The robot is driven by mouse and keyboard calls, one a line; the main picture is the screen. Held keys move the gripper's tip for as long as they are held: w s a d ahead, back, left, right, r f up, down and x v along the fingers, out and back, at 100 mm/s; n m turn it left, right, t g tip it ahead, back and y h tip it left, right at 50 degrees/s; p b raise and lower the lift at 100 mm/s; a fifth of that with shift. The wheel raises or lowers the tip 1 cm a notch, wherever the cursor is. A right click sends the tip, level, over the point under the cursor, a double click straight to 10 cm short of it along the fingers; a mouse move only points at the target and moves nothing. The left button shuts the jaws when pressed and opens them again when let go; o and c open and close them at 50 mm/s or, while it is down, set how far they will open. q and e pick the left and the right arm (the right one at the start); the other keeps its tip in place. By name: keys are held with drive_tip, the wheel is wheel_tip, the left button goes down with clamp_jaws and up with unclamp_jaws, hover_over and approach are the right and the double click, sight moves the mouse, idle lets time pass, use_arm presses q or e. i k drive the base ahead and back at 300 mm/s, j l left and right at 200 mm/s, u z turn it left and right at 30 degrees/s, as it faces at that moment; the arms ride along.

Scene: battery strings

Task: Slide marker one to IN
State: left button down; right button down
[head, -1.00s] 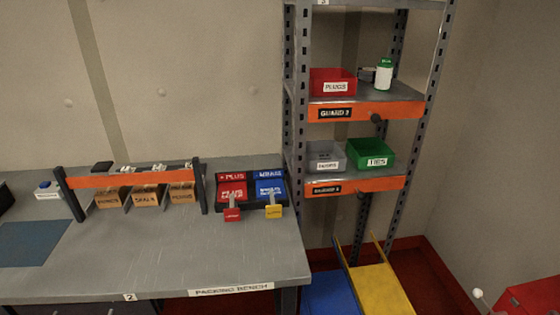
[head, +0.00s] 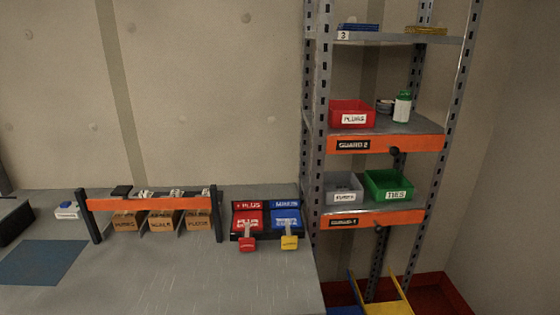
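I cannot make out a marker one or an IN label in the head view. Neither of my grippers is in view. The packing bench (head: 180,285) fills the lower left. The grey shelf rack (head: 318,130) stands to its right, with a plate marked 3 (head: 343,35) on its upper shelf. Orange bars labelled GUARD 2 (head: 420,144) and GUARD 1 (head: 395,218) cross the fronts of the two lower shelves, each with a dark knob.
A red bin (head: 345,108) and a green-capped bottle (head: 402,107) stand on the middle shelf. A grey bin (head: 343,197) and a green TIES bin (head: 385,176) stand below. Red and blue labelled holders (head: 248,218) (head: 286,218) sit on the bench beside cardboard bins (head: 160,221).

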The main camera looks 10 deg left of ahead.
sight(144, 194)
drive_tip(key=u, duration=1.05)
drive_tip(key=i+l+u, duration=0.15)
drive_tip(key=l, duration=0.2)
drive_tip(key=i+l+u, duration=0.1)
drive_tip(key=l, duration=0.3)
drive_tip(key=i+l+u, duration=0.15)
drive_tip(key=l, duration=0.25)
drive_tip(key=i, duration=0.05)
